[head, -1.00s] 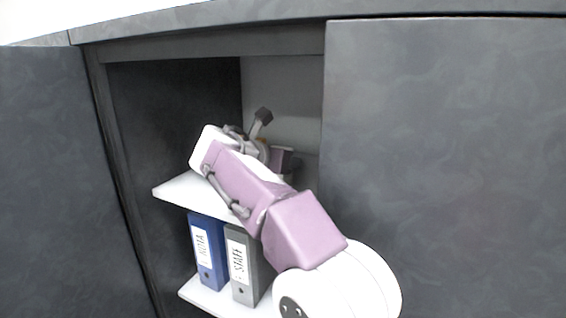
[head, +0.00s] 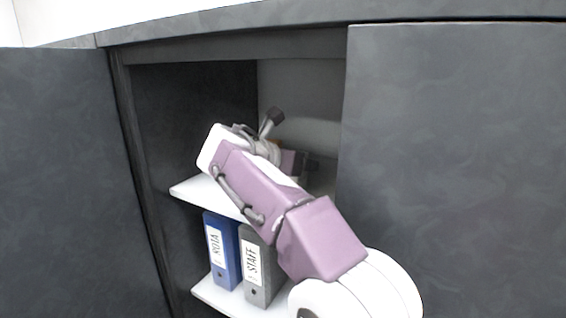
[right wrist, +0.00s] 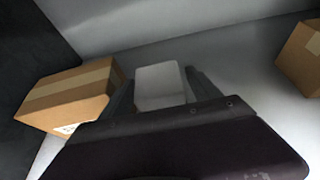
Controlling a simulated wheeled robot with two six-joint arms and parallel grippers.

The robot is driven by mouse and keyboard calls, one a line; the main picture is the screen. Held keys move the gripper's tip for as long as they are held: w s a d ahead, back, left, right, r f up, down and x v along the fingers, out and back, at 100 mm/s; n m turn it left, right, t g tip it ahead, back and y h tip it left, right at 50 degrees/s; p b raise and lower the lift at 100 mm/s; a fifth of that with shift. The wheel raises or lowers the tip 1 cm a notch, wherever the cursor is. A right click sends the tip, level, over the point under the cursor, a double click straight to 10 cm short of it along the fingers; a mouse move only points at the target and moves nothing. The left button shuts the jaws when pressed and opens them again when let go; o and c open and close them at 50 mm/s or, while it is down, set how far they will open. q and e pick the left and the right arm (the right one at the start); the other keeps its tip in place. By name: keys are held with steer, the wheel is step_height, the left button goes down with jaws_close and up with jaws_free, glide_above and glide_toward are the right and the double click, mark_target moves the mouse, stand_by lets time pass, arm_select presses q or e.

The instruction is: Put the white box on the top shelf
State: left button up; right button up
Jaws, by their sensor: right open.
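The white box (right wrist: 160,85) shows in the right wrist view as a small pale block on a light surface. My right gripper (right wrist: 160,78) is open, with one dark finger on each side of the box. I cannot tell whether the fingers touch it. In the head view my right arm reaches into the dark cabinet, above the upper visible white shelf (head: 188,190). Its gripper and the white box are mostly hidden there behind the arm. My left gripper is not in view.
Brown cartons stand left (right wrist: 72,95) and right (right wrist: 302,58) of the box in the right wrist view. A blue binder (head: 223,250) and a grey binder (head: 257,262) stand on the lower shelf (head: 215,296). A dark door panel (head: 455,170) bounds the opening on the right.

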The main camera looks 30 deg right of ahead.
steer(key=v, duration=1)
steer(key=shift+b, duration=0.35)
steer(key=shift+s+f, duration=0.1)
